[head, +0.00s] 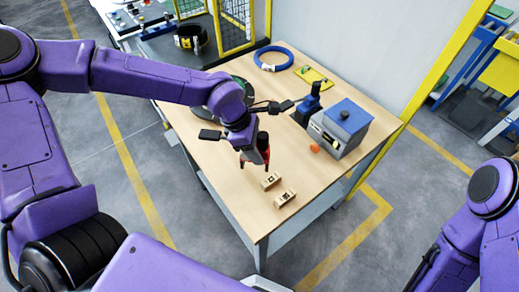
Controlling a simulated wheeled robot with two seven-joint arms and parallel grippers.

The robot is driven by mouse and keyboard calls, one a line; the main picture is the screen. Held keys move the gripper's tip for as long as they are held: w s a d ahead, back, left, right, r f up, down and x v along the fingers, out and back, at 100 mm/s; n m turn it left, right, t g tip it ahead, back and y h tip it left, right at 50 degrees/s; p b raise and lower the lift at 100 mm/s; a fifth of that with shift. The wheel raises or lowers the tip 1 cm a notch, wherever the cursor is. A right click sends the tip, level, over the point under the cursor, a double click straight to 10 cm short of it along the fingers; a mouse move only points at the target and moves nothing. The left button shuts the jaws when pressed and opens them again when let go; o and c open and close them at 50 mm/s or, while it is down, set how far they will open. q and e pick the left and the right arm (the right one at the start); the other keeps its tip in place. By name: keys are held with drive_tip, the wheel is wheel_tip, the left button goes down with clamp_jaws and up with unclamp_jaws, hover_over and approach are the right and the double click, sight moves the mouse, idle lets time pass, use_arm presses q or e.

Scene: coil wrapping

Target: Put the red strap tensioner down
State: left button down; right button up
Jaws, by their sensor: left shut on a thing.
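The red strap tensioner (266,156) is a small red tool that shows just below my left gripper (255,152). The left gripper points down over the near half of the wooden table and is shut on the tensioner. Much of the tool is hidden by the gripper, and I cannot tell whether its lower end touches the tabletop. Two small wooden blocks with dark markings, the left one (270,181) and the right one (285,198), lie on the table just in front of it. My right arm is at the lower right edge; its gripper does not show.
On the wooden table (225,170) stand a grey and blue machine (340,128), a small orange thing (314,148), a blue ring (273,58) and a yellow tray (313,78). A dark round thing is partly behind my left arm. The near left tabletop is clear.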

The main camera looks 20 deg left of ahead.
use_arm(q)
drive_tip(key=shift+w+f, duration=0.45)
drive_tip(key=shift+f, duration=0.05)
drive_tip(key=shift+a+f, duration=0.1)
drive_tip(key=shift+f, duration=0.25)
wheel_tip(320, 180, down, 3)
drive_tip(key=shift+r+p, duration=0.15)
drive_tip(key=shift+p, duration=0.2)
drive_tip(key=shift+w+f, duration=0.3)
drive_tip(key=shift+f, duration=0.05)
drive_tip(key=shift+s+f, duration=0.1)
drive_tip(key=shift+s, duration=0.2)
drive_tip(key=c, duration=0.6)
unclamp_jaws()
drive_tip(key=shift+o, duration=0.4)
drive_tip(key=shift+w, duration=0.1)
use_arm(e)
drive_tip(key=shift+s+r, duration=0.3)
drive_tip(key=shift+r, duration=0.2)
